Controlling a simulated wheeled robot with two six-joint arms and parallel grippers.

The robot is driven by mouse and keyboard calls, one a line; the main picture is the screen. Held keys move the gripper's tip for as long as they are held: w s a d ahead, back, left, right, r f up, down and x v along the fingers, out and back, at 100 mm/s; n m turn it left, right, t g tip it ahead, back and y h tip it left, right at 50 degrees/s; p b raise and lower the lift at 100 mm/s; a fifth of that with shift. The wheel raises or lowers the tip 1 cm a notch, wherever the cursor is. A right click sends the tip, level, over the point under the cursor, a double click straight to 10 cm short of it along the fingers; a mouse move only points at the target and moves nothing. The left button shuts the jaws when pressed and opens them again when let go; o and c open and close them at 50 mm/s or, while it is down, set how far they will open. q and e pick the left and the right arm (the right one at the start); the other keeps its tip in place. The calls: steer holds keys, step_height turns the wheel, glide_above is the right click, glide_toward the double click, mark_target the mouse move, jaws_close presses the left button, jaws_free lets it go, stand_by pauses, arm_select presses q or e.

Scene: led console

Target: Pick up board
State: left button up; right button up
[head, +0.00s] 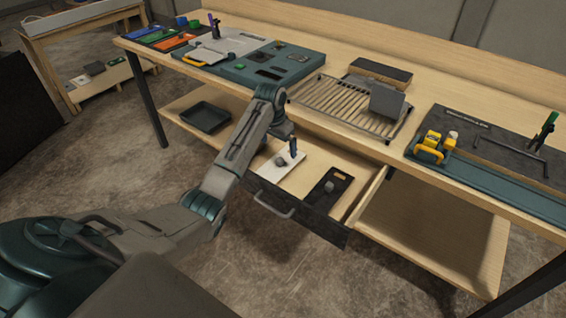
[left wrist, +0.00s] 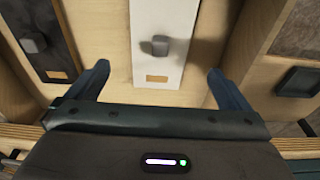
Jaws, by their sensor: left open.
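Two boards lie in the open drawer (head: 300,212). The white board (head: 268,172) has a grey knob and a small tan label; it also shows in the left wrist view (left wrist: 146,20). The black board (head: 327,193) has a grey knob too and lies to its right in the head view; in the left wrist view it is at the upper left (left wrist: 52,58). My left gripper (left wrist: 157,75) is open and empty, its fingers on either side of the white board's near end, apart from it. In the head view my left gripper (head: 292,147) hangs over the drawer's back part.
The workbench top (head: 340,67) overhangs the drawer closely behind my left gripper. A slatted rack (head: 340,100) stands on it. A dark tray (head: 205,117) sits on the lower shelf to the left. The drawer has a front handle (head: 272,207).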

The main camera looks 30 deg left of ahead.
mark_target(280, 159)
arm_select(q)
steer(key=shift+s+f, duration=0.15)
steer(key=shift+f, duration=1.15)
steer(key=f+p, duration=0.1)
steer(key=f, duration=0.1)
steer(key=w+f+p, duration=0.1)
steer(key=f, duration=0.1)
steer(key=shift+f, duration=0.65)
arm_select(e)
steer(key=shift+s+a+r, duration=0.2)
steer(key=shift+s+r, duration=0.1)
steer(key=shift+r, duration=0.25)
steer(key=shift+s+a+r, duration=0.2)
steer(key=shift+s+r, duration=0.05)
steer(key=shift+r, duration=0.25)
arm_select(q)
steer(key=c, duration=1)
steer(key=shift+c, duration=0.2)
arm_select(e)
steer(key=shift+s+d, duration=0.15)
steer(key=shift+d, duration=0.1)
